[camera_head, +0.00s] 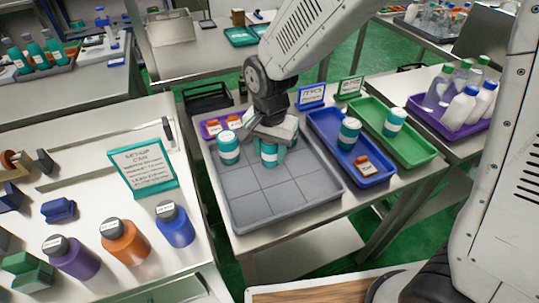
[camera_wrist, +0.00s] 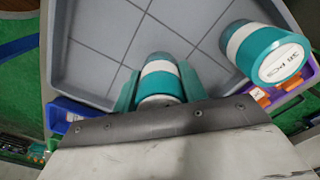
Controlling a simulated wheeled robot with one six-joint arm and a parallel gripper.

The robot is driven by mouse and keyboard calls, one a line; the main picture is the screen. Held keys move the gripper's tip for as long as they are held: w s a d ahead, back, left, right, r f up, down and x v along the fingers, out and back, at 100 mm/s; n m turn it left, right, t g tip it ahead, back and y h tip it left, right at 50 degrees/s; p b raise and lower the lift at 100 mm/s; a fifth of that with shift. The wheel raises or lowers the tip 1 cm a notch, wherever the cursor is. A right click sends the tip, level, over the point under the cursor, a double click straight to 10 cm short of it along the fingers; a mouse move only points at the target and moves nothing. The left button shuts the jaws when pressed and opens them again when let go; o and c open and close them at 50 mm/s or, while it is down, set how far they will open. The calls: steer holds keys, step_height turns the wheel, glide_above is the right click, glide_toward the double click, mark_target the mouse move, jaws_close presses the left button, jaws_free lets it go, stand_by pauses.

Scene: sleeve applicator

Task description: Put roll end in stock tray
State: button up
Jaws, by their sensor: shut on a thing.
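My gripper (camera_head: 270,133) is over the far edge of the grey gridded tray (camera_head: 290,213), shut on a teal-and-white roll (camera_head: 268,156). The held roll shows between the fingers in the wrist view (camera_wrist: 160,78); I cannot tell if it touches the tray floor. Another teal-and-white roll (camera_head: 228,149) stands in the grey tray just left of my gripper. In the wrist view this roll (camera_wrist: 265,50) shows lettering on its white top. The pictures do not show which tray is called the stock tray.
Right of the grey tray, a blue tray (camera_head: 364,184) holds a roll and an orange item. A green tray (camera_head: 419,156) beyond holds one roll. A small purple tray (camera_head: 208,136) with orange-and-white items sits behind. Signs stand at the back. Most of the grey tray is clear.

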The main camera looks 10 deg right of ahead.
mark_target(271, 160)
steer(key=shift+s+d+f, duration=0.1)
steer(key=shift+s+f, duration=0.05)
steer(key=shift+f, duration=1.25)
steer(key=shift+f, duration=0.15)
steer(key=o, duration=1)
